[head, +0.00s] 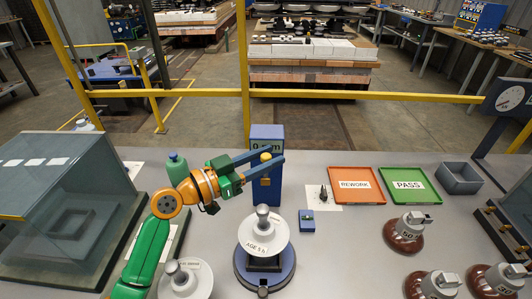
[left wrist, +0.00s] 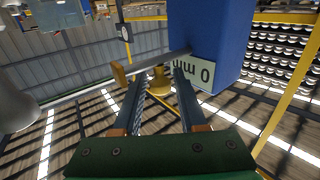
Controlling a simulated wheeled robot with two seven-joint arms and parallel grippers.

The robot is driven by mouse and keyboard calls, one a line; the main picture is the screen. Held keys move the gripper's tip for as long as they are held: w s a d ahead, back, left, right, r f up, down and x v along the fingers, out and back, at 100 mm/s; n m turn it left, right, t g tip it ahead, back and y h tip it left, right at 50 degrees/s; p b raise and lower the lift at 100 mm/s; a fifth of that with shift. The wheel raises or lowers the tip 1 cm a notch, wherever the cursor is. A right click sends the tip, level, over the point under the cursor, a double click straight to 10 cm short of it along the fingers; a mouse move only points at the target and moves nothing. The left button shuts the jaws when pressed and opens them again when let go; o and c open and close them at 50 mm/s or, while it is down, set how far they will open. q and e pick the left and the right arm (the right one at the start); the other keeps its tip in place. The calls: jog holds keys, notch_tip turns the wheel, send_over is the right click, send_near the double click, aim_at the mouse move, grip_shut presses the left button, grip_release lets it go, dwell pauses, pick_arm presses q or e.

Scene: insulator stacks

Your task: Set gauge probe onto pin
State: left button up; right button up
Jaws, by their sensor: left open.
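The blue gauge (head: 266,131) stands upright behind the middle insulator, its display reading 0 mm; its body (left wrist: 212,35) fills the upper right of the left wrist view. A yellow knob-like part, seemingly the probe, (head: 265,157) is in front of the gauge; in the left wrist view this part (left wrist: 158,82) sits between my fingertips. My left gripper (head: 272,162) is open around it, fingers spread on either side; contact cannot be told. A grey metal pin (head: 263,213) tops the white insulator marked AGE 5 h (head: 264,237), on a dark round base. My right gripper is not in view.
An orange REWORK tray (head: 356,197), a green PASS tray (head: 405,197) and a grey bin (head: 459,178) are at right. Brown insulators (head: 404,238) stand at front right. A small blue block (head: 307,221) lies near the middle. A glass enclosure (head: 65,210) is at left.

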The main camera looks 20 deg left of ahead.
pick_arm(q)
jog(key=shift+a, duration=0.1)
grip_shut()
dwell(1.2)
